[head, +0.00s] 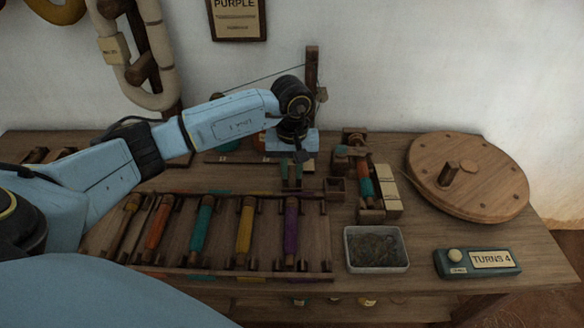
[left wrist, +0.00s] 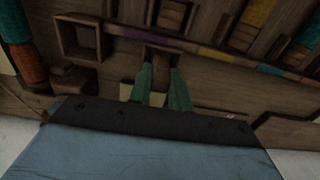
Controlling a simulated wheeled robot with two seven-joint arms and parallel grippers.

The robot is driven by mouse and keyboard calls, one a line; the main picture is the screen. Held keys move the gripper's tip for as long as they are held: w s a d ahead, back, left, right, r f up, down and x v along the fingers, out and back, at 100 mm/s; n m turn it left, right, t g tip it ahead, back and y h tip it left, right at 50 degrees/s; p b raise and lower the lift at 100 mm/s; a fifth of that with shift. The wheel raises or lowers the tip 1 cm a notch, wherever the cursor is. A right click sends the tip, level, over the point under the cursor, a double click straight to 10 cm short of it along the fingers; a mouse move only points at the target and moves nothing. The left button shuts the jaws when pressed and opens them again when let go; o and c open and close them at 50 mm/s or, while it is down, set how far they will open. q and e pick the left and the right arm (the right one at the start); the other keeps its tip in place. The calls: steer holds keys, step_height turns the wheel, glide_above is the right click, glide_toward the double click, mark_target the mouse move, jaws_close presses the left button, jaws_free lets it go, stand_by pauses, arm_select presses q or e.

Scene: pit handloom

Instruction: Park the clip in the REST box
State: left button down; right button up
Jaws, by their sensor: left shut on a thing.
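My left gripper (head: 292,184) is shut, with its green fingers pointing down just behind the bobbin rack. In the left wrist view its fingertips (left wrist: 161,72) close on a small brown piece, apparently the clip (left wrist: 161,58); it is mostly hidden by the fingers and too dark to tell its shape. A small open wooden box (head: 335,189) stands just right of the fingers. It shows as a square, empty-looking box (left wrist: 80,40) left of the fingers in the left wrist view. I can read no REST label on it. My right gripper is not in view.
A rack (head: 222,270) of coloured bobbins lies in front, with a banded strip (left wrist: 215,54) along its back edge.

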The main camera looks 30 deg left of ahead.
arm_select(q)
steer(key=c, duration=0.9)
jaws_free()
steer(key=shift+r+p, duration=2.6)
steer(key=shift+r, duration=1.4)
